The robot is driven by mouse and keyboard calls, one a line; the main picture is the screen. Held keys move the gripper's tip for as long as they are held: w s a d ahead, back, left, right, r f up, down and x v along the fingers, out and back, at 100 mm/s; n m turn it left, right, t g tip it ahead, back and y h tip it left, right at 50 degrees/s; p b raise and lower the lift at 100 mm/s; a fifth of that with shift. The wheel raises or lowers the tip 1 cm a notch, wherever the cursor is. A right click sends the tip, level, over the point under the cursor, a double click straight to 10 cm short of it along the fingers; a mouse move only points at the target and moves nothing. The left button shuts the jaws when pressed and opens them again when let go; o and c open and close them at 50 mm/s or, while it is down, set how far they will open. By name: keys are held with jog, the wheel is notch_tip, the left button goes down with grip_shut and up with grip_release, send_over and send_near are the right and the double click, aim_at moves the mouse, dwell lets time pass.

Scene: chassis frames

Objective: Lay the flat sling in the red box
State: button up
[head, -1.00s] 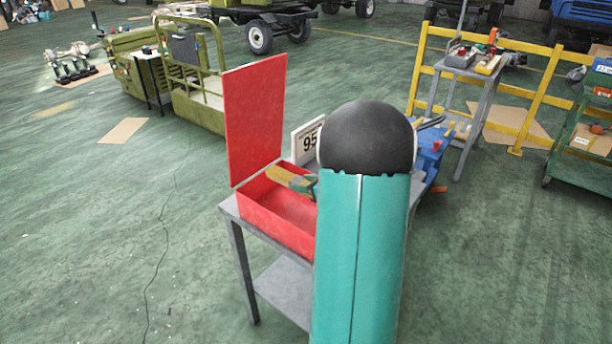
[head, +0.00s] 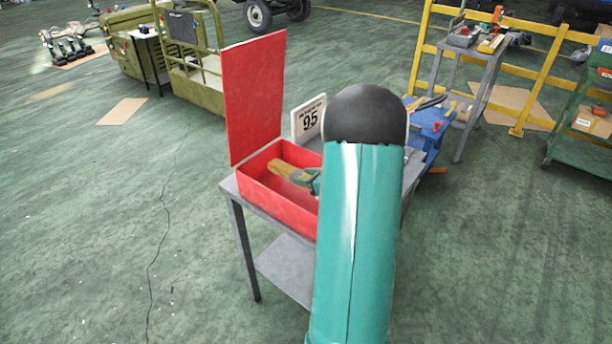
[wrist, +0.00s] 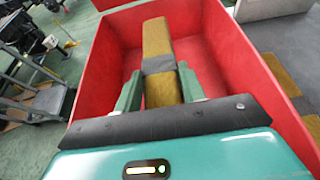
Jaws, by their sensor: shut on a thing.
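The flat sling (head: 288,171) is a folded yellow-brown strap with a grey band around its middle. In the wrist view the sling (wrist: 157,38) lies lengthwise between my two green fingers, and my gripper (wrist: 158,82) is shut on it near the grey band. The red box (head: 262,195) stands open on a grey table, its lid upright at the left. The sling is within the walls of the red box (wrist: 110,60); I cannot tell whether it touches the floor. In the head view my arm hides the box's right part and most of my gripper (head: 312,183).
Another yellow-brown strip (wrist: 272,68) lies beyond the box's right wall. A blue box (head: 432,128) with tools is behind my arm.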

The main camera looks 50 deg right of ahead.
jog(key=o, duration=1.3)
jog(key=v, duration=1.3)
jog(key=shift+s+r, duration=0.25)
jog(key=shift+s, duration=0.1)
